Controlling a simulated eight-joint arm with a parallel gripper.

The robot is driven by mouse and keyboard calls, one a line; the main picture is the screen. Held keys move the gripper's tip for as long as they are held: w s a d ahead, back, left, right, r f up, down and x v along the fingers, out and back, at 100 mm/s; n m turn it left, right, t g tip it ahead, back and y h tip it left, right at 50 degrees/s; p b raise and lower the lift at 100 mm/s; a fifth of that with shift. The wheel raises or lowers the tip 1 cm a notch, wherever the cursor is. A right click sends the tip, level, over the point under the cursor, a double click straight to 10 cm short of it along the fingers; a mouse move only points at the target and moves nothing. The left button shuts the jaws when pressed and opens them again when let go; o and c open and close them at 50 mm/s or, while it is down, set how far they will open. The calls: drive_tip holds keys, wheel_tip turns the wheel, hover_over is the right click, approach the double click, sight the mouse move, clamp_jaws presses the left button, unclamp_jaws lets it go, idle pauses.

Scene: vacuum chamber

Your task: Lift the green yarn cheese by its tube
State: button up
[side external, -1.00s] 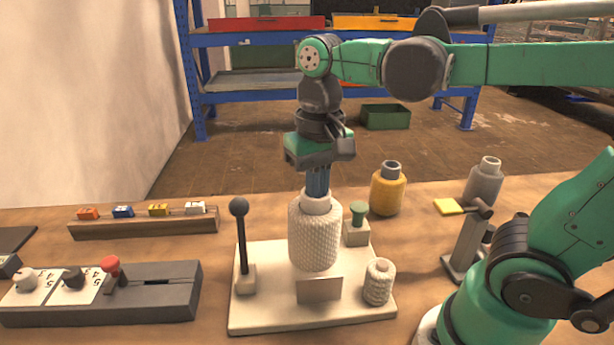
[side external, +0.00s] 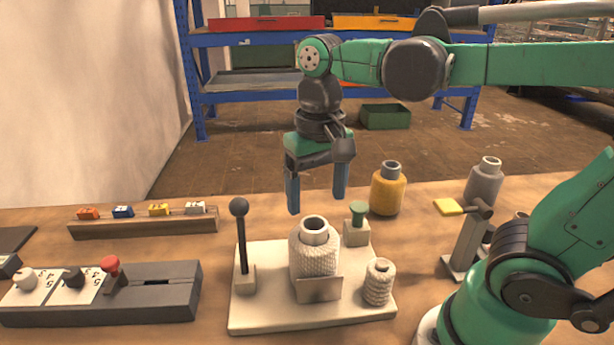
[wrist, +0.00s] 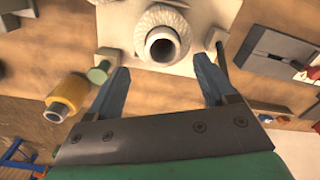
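My gripper (side external: 317,205) is open and empty, just above the white yarn cheese (side external: 312,265). That cheese stands upright on the cream plate (side external: 265,315), its pale tube (side external: 314,230) pointing up between and below my fingers. In the wrist view the tube (wrist: 163,47) shows beyond my open blue fingers. I see no cheese that is clearly green. Another pale tube end (side external: 520,215) is mostly hidden behind my own green arm part.
A stand with a yellow paddle (side external: 449,207) is at right. A grey switch box (side external: 150,290) lies at left.

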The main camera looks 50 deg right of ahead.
sight(315, 220)
drive_tip(key=shift+o, duration=0.4)
drive_tip(key=shift+a+f+m+y, duration=0.2)
drive_tip(key=shift+f+m, duration=0.6)
drive_tip(key=shift+m, duration=2.15)
drive_tip(key=shift+d+f+m+y, duration=0.2)
drive_tip(key=shift+f+m, duration=0.65)
drive_tip(key=shift+m, duration=2.05)
drive_tip(key=shift+a+f+m+y, duration=0.1)
drive_tip(key=shift+f+m+y, duration=0.45)
drive_tip(key=shift+m, duration=2.4)
drive_tip(key=shift+f+h, duration=0.25)
clamp_jaws()
